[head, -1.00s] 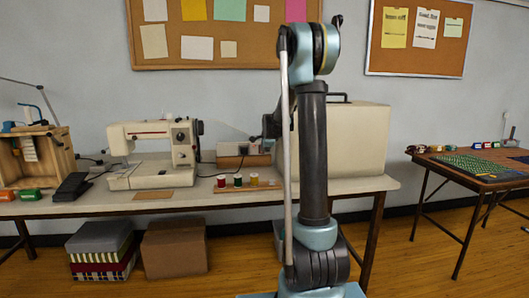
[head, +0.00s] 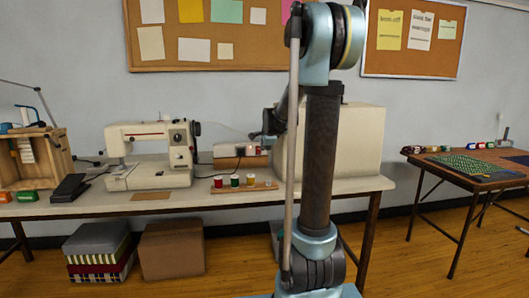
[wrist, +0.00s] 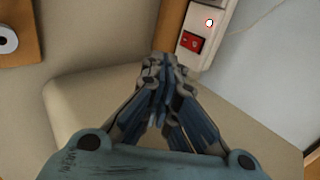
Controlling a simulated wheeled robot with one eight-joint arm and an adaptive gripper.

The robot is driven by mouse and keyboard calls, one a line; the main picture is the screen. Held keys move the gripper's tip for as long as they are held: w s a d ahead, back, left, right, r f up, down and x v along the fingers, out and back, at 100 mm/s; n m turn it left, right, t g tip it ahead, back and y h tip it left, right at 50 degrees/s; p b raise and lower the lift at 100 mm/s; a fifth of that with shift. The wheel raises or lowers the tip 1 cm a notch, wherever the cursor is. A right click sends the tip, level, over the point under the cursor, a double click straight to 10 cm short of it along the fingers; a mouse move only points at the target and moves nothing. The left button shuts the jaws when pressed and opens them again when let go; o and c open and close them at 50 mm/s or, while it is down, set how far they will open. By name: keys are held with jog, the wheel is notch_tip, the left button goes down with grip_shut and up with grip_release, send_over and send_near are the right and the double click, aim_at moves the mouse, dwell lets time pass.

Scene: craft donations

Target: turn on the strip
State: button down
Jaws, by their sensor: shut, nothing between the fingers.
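The strip (wrist: 205,45) is a pale bar at the top of the wrist view, set against a wooden piece. It carries a red rocker switch (wrist: 192,42) and a small round white spot with a red rim (wrist: 209,22). In the head view the strip's pale body (head: 238,150) is at the back of the table, right of the sewing machine. My gripper (wrist: 160,62) is shut and empty, its tips just left of and below the red switch in the wrist view. I cannot tell whether they touch anything. In the head view my gripper (head: 256,135) is small and dark above the strip's right end.
A large beige case (head: 355,140) stands right of the strip, partly behind my arm. A sewing machine (head: 150,152) stands to the left. Thread spools (head: 235,181) on a wooden rack stand in front of the strip. The table front (head: 330,190) is mostly clear.

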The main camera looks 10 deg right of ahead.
jog(key=shift+s+r, duration=0.3)
jog(key=shift+s, duration=0.15)
jog(key=s+f+n+g, duration=0.2)
jog(key=s+f+n, duration=0.3)
jog(key=s, duration=1)
jog(key=s+d+f+n+g, duration=0.1)
jog(key=s+f+n, duration=0.5)
jog(key=s, duration=1)
jog(key=s+f+n+g, duration=0.4)
jog(key=s+f+n, duration=0.1)
jog(key=s, duration=1)
jog(key=shift+s+d+f+n, duration=0.25)
jog(key=shift+s+d+n, duration=0.1)
jog(key=shift+n, duration=0.55)
